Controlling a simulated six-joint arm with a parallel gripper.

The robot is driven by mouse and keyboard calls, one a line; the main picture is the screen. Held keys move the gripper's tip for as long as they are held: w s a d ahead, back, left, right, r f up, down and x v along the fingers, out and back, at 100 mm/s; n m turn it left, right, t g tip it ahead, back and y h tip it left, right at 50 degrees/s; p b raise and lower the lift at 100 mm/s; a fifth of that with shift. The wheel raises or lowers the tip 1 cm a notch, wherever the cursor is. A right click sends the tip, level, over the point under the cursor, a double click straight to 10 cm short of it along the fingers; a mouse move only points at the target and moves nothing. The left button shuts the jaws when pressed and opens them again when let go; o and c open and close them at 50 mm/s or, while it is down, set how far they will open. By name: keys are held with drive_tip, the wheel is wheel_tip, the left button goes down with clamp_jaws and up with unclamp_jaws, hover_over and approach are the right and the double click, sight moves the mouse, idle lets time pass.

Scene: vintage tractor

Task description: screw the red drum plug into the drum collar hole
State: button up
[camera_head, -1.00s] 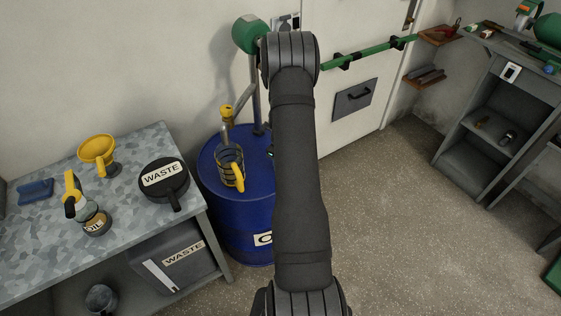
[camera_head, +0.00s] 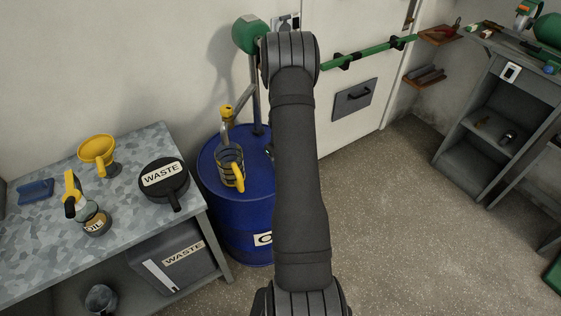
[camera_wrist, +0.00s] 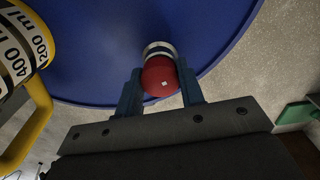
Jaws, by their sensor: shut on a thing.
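The red drum plug (camera_wrist: 158,82) is between the two blue fingers of my gripper (camera_wrist: 160,92) in the wrist view, and the gripper is shut on it. A silvery collar ring (camera_wrist: 159,48) on the drum top shows right at the plug's far edge. The plug covers part of the collar, so I cannot tell how deep it sits in the hole. The blue drum (camera_head: 238,222) stands in the middle of the head view, where my arm hides its right part, the plug and the gripper.
A measuring jug with a yellow handle (camera_head: 231,168) stands on the drum, close left of the gripper in the wrist view (camera_wrist: 38,105). A pump post (camera_head: 255,95) rises behind. The workbench (camera_head: 130,215) is at left. The floor (camera_head: 385,230) at right is clear.

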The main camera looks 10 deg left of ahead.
drive_tip(key=shift+f+m, duration=0.1)
drive_tip(key=shift+m, duration=0.7)
drive_tip(key=shift+m, duration=0.9)
drive_tip(key=o, duration=0.6)
drive_tip(key=shift+c, duration=0.2)
drive_tip(key=shift+d, duration=0.1)
drive_tip(key=shift+n, duration=0.9)
